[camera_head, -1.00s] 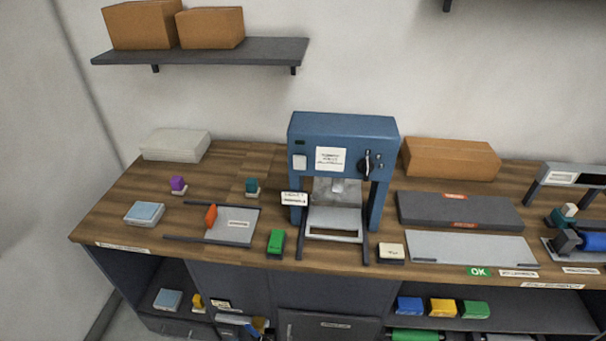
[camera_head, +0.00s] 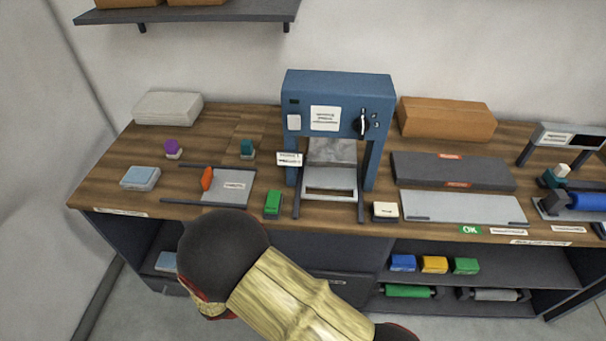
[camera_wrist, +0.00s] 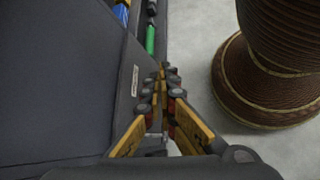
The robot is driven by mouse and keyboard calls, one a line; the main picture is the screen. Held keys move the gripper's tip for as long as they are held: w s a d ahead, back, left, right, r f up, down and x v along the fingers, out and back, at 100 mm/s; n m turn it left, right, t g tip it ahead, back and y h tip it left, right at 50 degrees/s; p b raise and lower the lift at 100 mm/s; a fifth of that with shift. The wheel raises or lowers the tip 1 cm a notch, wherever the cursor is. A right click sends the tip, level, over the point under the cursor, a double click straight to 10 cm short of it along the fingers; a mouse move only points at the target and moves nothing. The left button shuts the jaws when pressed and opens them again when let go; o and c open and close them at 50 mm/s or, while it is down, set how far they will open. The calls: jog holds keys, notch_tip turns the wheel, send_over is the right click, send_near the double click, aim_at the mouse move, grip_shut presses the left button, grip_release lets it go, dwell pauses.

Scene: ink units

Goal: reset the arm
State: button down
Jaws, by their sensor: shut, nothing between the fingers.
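My gripper (camera_wrist: 167,80) shows in the wrist view with its yellow-and-black fingers together, shut and empty. It hangs over the grey floor beside the dark cabinet front (camera_wrist: 70,90). In the head view my arm crosses the lower middle in front of the bench, and the gripper itself cannot be made out there. The arm hides part of the lower cabinet and its left shelf.
The wooden bench (camera_head: 110,180) holds a blue press (camera_head: 338,90), a green block (camera_head: 272,204), a grey tray (camera_head: 228,190) and a dark flat board (camera_head: 450,172). Coloured blocks and a green roller (camera_head: 408,291) sit on the shelf below. Floor shows at lower right.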

jog(key=s+d+r+m+t+y, duration=0.1)
jog(key=d+r+m+y, duration=0.2)
jog(key=r, duration=1)
jog(key=s+d+r+m+t+y, duration=0.1)
jog(key=s+d+r+m+y, duration=0.1)
jog(key=d+r+m, duration=0.5)
jog(key=s+d+r+m+t+y, duration=0.1)
jog(key=d+r+m+y, duration=0.3)
jog(key=d+r, duration=0.6)
notch_tip(320, 180, up, 10)
jog(key=shift+s+d+m+y, duration=0.3)
jog(key=shift+s+m, duration=0.45)
jog(key=shift+m, duration=0.25)
